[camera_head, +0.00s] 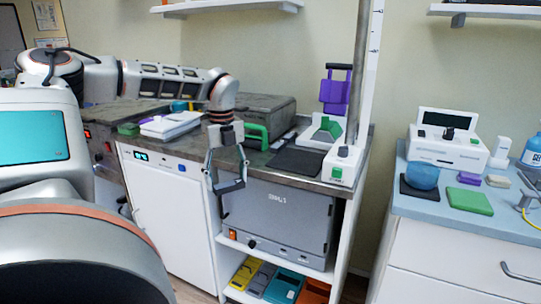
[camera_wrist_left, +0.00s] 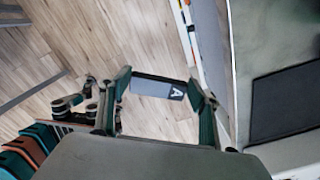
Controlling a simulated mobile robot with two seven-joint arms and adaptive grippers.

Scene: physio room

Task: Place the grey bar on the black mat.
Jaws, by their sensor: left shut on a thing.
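My left gripper (camera_head: 229,187) hangs in front of the counter's front edge, over the open floor, with its fingers pointing down. It is shut on the grey bar (camera_wrist_left: 158,88), which spans between the two fingertips in the left wrist view and has a dark end with a white letter A. In the head view the bar is small and hard to make out between the fingertips. The black mat (camera_head: 296,162) lies flat and bare on the dark counter, to the right of the gripper; it also shows at the right of the left wrist view (camera_wrist_left: 285,104). My right gripper is not in view.
On the counter (camera_head: 262,171), a grey case with a green handle (camera_head: 258,132) stands behind the gripper and a white device (camera_head: 345,165) stands right of the mat. A shelf below holds a grey box (camera_head: 280,220). A blue-topped table (camera_head: 445,208) stands at right.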

